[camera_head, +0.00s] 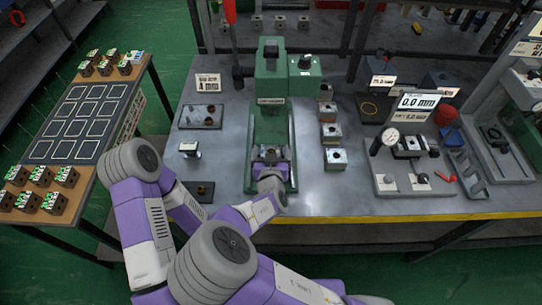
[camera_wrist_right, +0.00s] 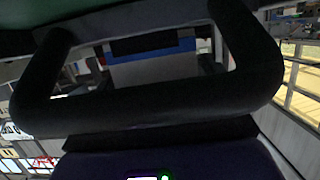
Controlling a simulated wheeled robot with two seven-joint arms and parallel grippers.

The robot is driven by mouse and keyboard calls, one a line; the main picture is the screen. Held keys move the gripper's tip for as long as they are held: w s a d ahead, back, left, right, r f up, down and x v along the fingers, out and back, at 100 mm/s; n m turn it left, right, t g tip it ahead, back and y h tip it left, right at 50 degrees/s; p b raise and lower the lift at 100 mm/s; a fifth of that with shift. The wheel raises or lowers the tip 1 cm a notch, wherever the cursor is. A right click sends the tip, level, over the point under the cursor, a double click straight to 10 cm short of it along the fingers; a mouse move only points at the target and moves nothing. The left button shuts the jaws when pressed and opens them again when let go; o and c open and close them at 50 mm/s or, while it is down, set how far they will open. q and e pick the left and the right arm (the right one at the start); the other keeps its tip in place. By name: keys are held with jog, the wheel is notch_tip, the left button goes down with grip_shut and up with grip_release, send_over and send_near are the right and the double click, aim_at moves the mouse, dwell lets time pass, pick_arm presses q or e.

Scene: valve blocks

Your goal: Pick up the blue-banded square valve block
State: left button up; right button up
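My right gripper (camera_head: 271,161) reaches into the base of the green press (camera_head: 270,85). A grey block (camera_head: 269,153) sits on the press bed just beyond the fingers. In the right wrist view, a grey block with a blue band (camera_wrist_right: 150,48) shows between the two dark fingers of my right gripper (camera_wrist_right: 145,65). Gaps show between the block and the fingers on both sides, so the gripper appears open around it. The block's far side is hidden.
Several blocks (camera_head: 335,158) stand in a column right of the press. A small block (camera_head: 189,148) and a dark plate (camera_head: 200,192) lie to its left. A gauge station (camera_head: 408,150) stands at the right. A side table (camera_head: 84,126) holds several brown blocks.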

jog(key=c, duration=1.2)
jog(key=shift+r, duration=0.15)
jog(key=shift+c, duration=0.7)
